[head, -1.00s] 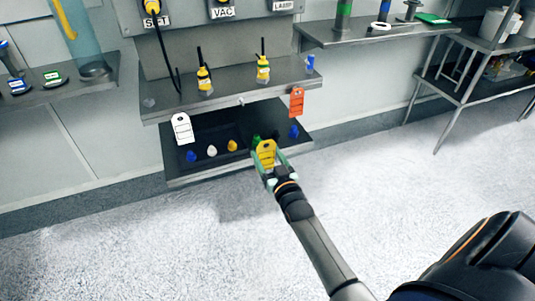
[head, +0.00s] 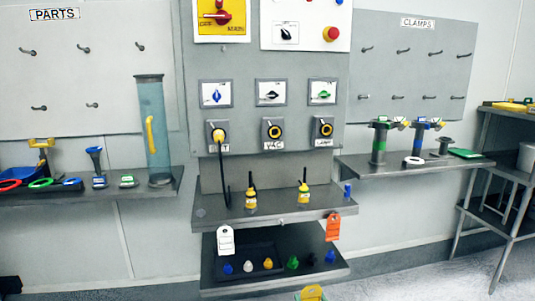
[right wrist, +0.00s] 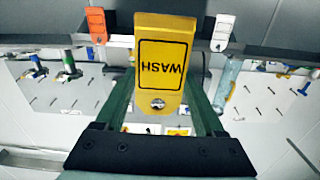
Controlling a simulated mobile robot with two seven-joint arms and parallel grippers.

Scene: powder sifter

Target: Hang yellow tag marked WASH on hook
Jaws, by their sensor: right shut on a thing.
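The yellow tag marked WASH (right wrist: 163,65) is held in my right gripper (right wrist: 160,108), with a green finger on either side. In the right wrist view its lettering is upside down. In the head view the yellow tag (head: 312,293) shows at the bottom edge, just in front of the lower shelf, with my right gripper mostly cut off. A small hook (head: 281,220) sticks out from the front edge of the upper shelf, with no tag on it. A white tag (head: 225,240) hangs to its left and an orange tag (head: 333,227) to its right. My left gripper is out of view.
The lower shelf (head: 225,280) carries several coloured knobs and juts out below the hook. Side shelves stand left and right (head: 450,165). Hooked boards hang on the wall.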

